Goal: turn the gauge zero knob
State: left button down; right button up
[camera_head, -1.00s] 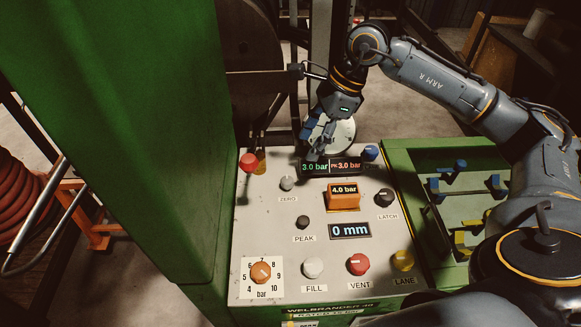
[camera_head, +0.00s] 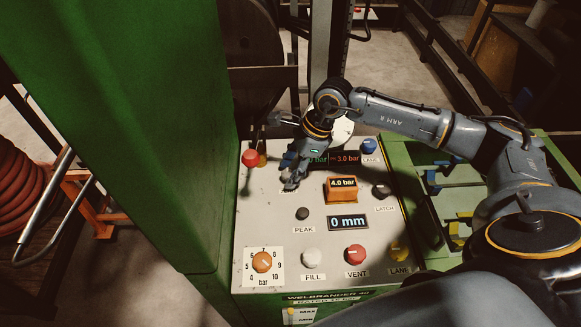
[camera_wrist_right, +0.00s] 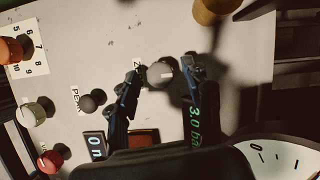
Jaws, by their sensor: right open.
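The grey zero knob (camera_wrist_right: 160,74) sits on the pale panel (camera_wrist_right: 75,55), with a light mark on its face. In the head view my right gripper (camera_head: 289,178) hangs over it and hides most of it. In the right wrist view the open right gripper (camera_wrist_right: 164,72) has one finger on each side of the knob; I cannot tell whether either finger touches it. The white gauge dial (camera_wrist_right: 272,156) shows at the lower right of that view. My left gripper is not in view.
The dark peak knob (camera_head: 302,213) is close below. An orange display box (camera_head: 341,190) and a latch knob (camera_head: 381,190) stand to the right. A red knob (camera_head: 249,158) stands to the left. The green cabinet (camera_head: 120,120) rises at the panel's left.

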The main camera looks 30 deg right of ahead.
grip_shut()
jog(key=m+b, duration=0.1)
jog(key=m+t+b, duration=0.1)
jog(key=b, duration=0.1)
jog(key=shift+s+f+m+h, duration=0.1)
jog(key=shift+f+m+h, duration=0.15)
jog(key=shift+m+h, duration=0.05)
jog(key=m+t+h+b, duration=0.1)
jog(key=m+b, duration=0.3)
jog(key=shift+a+b, duration=0.2)
jog(key=shift+b, duration=0.1)
jog(key=m+h+b, duration=0.1)
jog(key=m+b, duration=0.1)
jog(key=m, duration=0.1)
jog(key=shift+r+t+b, duration=0.15)
jog(key=shift+t+b, duration=0.15)
jog(key=shift+t, duration=0.1)
jog(key=shift+s+a+r+m+h+b, duration=0.1)
jog(key=shift+m+h+b, duration=0.45)
jog(key=shift+m, duration=0.45)
